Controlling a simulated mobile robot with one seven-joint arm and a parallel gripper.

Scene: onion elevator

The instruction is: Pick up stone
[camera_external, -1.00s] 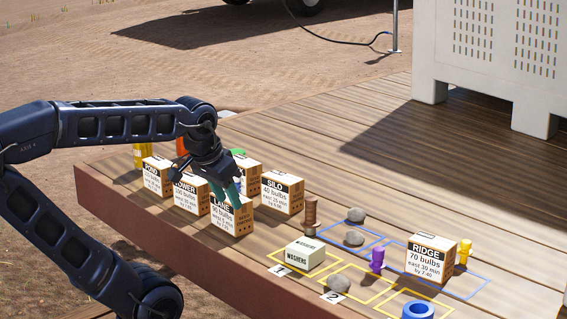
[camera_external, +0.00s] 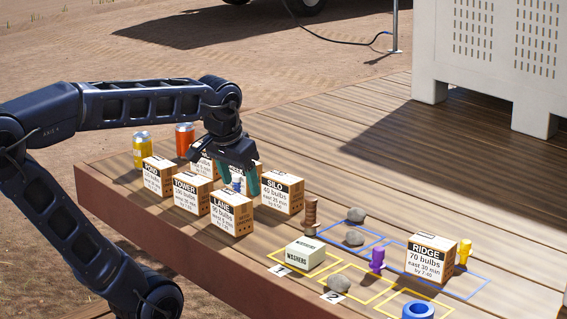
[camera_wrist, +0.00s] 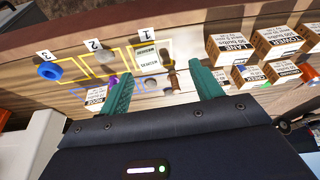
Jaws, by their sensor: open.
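The LANE box (camera_external: 232,214), SILO box (camera_external: 283,193) and TOWER box (camera_external: 192,194) stand below and around my gripper.

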